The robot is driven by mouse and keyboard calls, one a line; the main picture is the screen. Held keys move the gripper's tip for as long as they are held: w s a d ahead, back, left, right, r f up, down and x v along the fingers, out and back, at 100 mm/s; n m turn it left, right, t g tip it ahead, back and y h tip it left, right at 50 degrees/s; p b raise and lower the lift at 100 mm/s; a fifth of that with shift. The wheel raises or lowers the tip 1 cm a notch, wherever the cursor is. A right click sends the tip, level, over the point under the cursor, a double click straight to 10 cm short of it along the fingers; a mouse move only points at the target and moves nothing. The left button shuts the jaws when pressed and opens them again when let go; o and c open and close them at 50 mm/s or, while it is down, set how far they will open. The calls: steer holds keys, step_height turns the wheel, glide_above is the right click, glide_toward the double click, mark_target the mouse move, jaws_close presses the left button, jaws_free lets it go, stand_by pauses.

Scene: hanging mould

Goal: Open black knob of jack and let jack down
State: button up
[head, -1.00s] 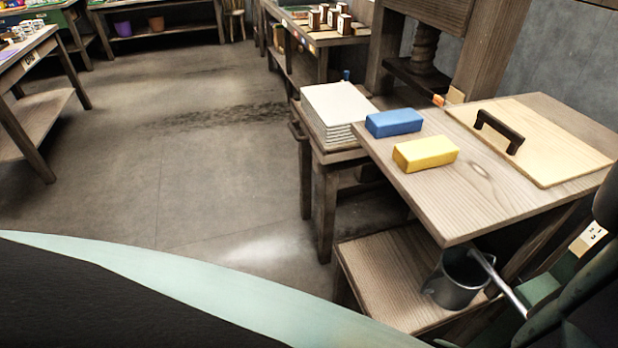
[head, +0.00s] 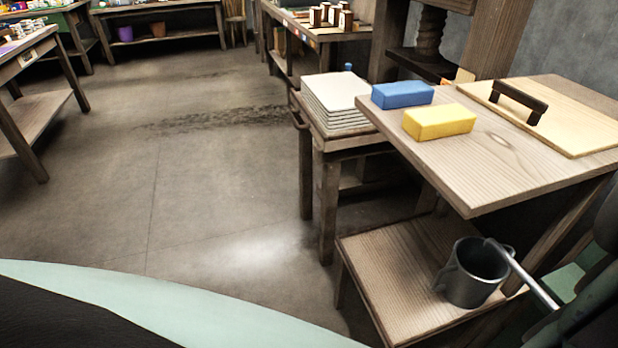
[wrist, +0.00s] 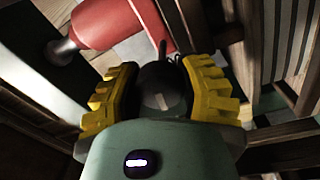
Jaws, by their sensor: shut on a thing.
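In the wrist view the red jack body (wrist: 105,22) lies across the top, with a pale metal end (wrist: 62,50) at its left. The round black knob (wrist: 160,78) is between the yellow fingers of my gripper (wrist: 162,92). The fingers are shut on it, one on each side. The knob's far side and its join with the jack are hard to make out. The head view shows neither the jack nor my fingers.
Dark wooden beams surround the gripper closely in the wrist view. In the head view a wooden table (head: 480,185) holds a blue block (head: 402,95), a yellow block (head: 438,122) and a handled board (head: 590,138). A metal mug (head: 470,280) stands on the lower shelf. Open floor lies left.

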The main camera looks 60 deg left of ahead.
steer(key=shift+f+n+b, duration=0.45)
steer(key=shift+n+b, duration=0.1)
steer(key=shift+n, duration=0.25)
steer(key=shift+s, duration=0.1)
steer(key=o, duration=0.7)
steer(key=shift+o, duration=1.3)
steer(key=shift+w+r, duration=0.15)
steer(key=shift+w, duration=0.05)
steer(key=shift+o, duration=1.3)
steer(key=shift+s, duration=0.25)
steer(key=v, duration=1.1)
steer(key=shift+s+a, duration=0.15)
steer(key=shift+s, duration=0.25)
